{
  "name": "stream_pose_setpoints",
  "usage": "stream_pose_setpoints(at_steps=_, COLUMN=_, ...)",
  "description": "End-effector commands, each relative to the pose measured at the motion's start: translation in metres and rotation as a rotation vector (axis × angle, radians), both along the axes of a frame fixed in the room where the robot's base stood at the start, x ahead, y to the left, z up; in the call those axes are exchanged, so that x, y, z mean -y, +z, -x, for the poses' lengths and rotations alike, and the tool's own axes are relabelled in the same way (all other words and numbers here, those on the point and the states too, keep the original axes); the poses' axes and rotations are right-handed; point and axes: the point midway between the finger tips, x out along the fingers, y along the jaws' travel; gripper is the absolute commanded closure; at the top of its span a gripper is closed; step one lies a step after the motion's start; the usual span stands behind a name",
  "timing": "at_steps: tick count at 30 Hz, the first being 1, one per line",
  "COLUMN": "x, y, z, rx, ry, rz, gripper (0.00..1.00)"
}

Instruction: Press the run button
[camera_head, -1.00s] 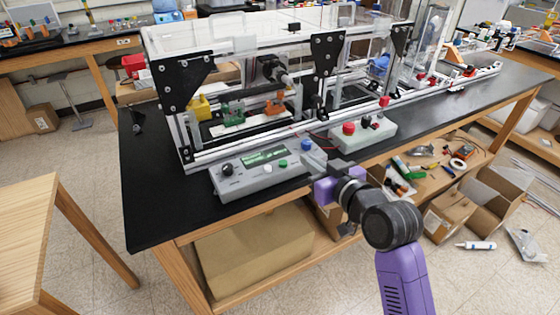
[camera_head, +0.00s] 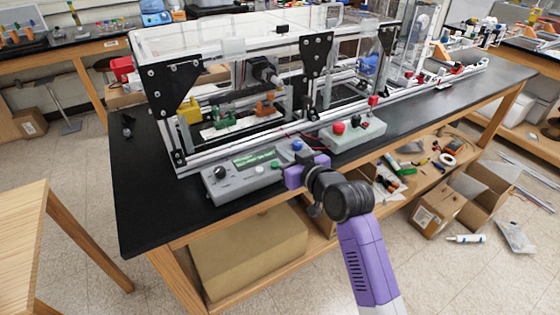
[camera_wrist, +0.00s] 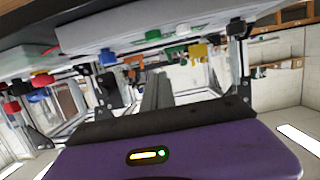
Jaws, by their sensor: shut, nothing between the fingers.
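A grey control box (camera_head: 240,180) with a green display stands at the front edge of the black bench. It has a black knob (camera_head: 220,172), a white button (camera_head: 259,170), a green button (camera_head: 275,164) and a blue button (camera_head: 297,145). Labels are too small to read, so I cannot tell which is run. My gripper (camera_head: 300,164) is at the box's right end, close to the blue and green buttons; contact cannot be told. In the wrist view its shut, empty fingers (camera_wrist: 157,88) point towards the rig, with the blue button (camera_wrist: 107,57) and green button (camera_wrist: 182,31) above them.
A second grey box (camera_head: 352,136) with a red button (camera_head: 339,127) stands to the right. Behind both is the extrusion frame (camera_head: 215,152) with clear panels and black brackets. Bare black bench top (camera_head: 145,200) lies left of the control box. Cartons and tools sit on the shelf below.

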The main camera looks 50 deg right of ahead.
Motion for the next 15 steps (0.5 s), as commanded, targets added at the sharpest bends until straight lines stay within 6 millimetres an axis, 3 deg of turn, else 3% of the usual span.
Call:
stream_pose_setpoints(at_steps=3, x=0.007, y=-0.004, z=-0.021, rx=0.0, ry=0.0, rz=0.0, gripper=1.0)
stream_pose_setpoints(at_steps=9, x=0.006, y=-0.034, z=-0.019, rx=-0.002, ry=-0.001, rz=-0.002, gripper=1.0)
stream_pose_setpoints(at_steps=15, x=0.006, y=-0.045, z=-0.019, rx=-0.001, ry=-0.001, rz=-0.001, gripper=1.0)
